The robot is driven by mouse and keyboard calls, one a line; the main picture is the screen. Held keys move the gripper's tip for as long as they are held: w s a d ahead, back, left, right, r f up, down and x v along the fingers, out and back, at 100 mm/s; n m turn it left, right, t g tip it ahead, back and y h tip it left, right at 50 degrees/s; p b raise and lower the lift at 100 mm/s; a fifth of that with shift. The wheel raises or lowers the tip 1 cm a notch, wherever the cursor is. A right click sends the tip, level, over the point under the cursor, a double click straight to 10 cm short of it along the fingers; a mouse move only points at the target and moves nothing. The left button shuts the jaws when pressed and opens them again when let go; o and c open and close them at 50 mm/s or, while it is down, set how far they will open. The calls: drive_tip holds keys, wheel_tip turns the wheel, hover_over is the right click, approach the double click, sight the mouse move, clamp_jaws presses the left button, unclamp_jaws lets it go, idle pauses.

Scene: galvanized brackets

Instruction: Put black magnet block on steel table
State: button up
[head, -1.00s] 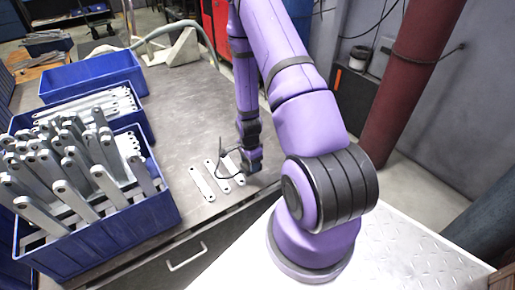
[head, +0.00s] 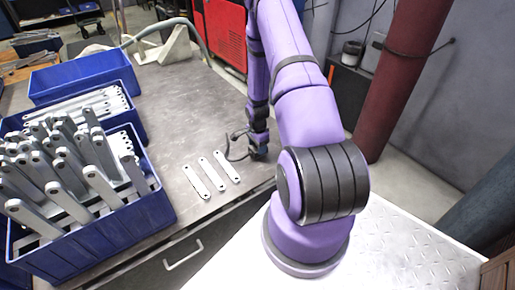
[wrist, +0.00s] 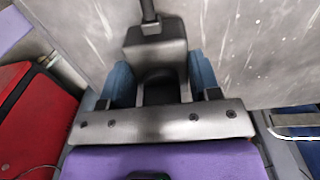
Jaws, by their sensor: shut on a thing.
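My gripper (head: 258,152) is low over the right edge of the steel table (head: 190,110), just right of the flat metal strips. In the wrist view its two blue fingers (wrist: 162,82) are shut on the black magnet block (wrist: 155,45), a dark box with a thin stem rising from it. The scratched grey tabletop (wrist: 255,50) lies beyond it. In the head view the block is mostly hidden by the gripper, and a thin black curved piece shows on its left. I cannot tell whether the block touches the table.
Several flat strips (head: 212,174) lie left of the gripper. Blue bins (head: 150,215) of galvanized brackets fill the table's left side, with an empty blue bin (head: 85,75) behind. A red cabinet (head: 222,35) stands beyond the table. The middle of the tabletop is clear.

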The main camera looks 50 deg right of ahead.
drive_tip(key=shift+f, duration=0.75)
drive_tip(key=shift+f, duration=0.1)
drive_tip(key=o, duration=1.4)
drive_tip(key=shift+c, duration=0.2)
